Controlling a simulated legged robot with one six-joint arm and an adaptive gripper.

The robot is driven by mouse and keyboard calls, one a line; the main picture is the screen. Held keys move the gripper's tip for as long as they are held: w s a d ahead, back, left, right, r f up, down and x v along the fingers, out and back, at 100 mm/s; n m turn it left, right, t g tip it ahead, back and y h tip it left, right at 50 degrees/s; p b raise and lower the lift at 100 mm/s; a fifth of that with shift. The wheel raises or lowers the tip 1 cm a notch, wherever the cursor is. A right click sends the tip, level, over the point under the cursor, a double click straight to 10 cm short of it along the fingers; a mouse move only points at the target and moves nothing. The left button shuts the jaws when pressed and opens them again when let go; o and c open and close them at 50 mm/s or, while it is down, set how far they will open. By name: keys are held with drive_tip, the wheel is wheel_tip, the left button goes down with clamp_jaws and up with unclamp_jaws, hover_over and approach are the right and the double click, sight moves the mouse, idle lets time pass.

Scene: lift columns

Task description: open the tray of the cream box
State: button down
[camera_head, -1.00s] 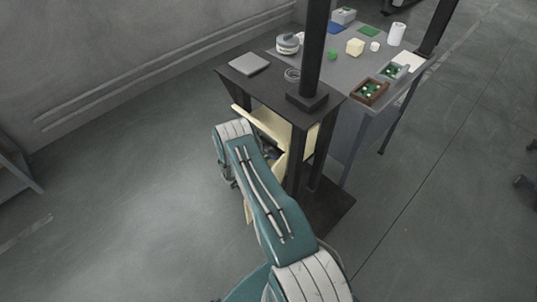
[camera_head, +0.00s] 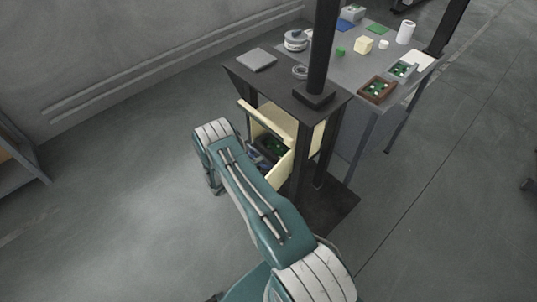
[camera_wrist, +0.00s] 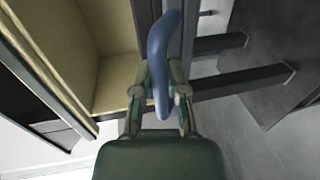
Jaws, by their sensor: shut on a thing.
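The cream box (camera_head: 275,117) sits under the dark top of a black stand in the head view. Its side toward my arm is open, and a dark container with green things (camera_head: 272,147) shows inside. A cream panel (camera_head: 286,170) stands out at an angle below it. In the wrist view, my gripper (camera_wrist: 160,95) is shut on a blue curved handle (camera_wrist: 158,45). The cream interior (camera_wrist: 115,75) shows left of the handle. My arm hides much of the handle area and the tray's lower part in the head view.
The black stand (camera_head: 290,88) has dark posts close to the right of my arm. A grey table (camera_head: 352,92) behind it holds a brown tray (camera_head: 377,89) and several small objects. The floor to the left (camera_head: 120,190) is clear.

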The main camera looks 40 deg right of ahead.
drive_tip(key=f+v, duration=0.1)
drive_tip(key=v, duration=0.6)
drive_tip(key=shift+a+f, duration=0.4)
drive_tip(key=shift+a, duration=0.15)
drive_tip(key=shift+s, duration=0.15)
drive_tip(key=c, duration=0.6)
unclamp_jaws()
drive_tip(key=shift+c, duration=0.2)
drive_tip(key=shift+r, duration=0.1)
drive_tip(key=w+v, duration=0.1)
drive_tip(key=v, duration=1)
drive_tip(key=shift+s+a, duration=0.35)
drive_tip(key=shift+a, duration=0.1)
drive_tip(key=shift+r, duration=0.1)
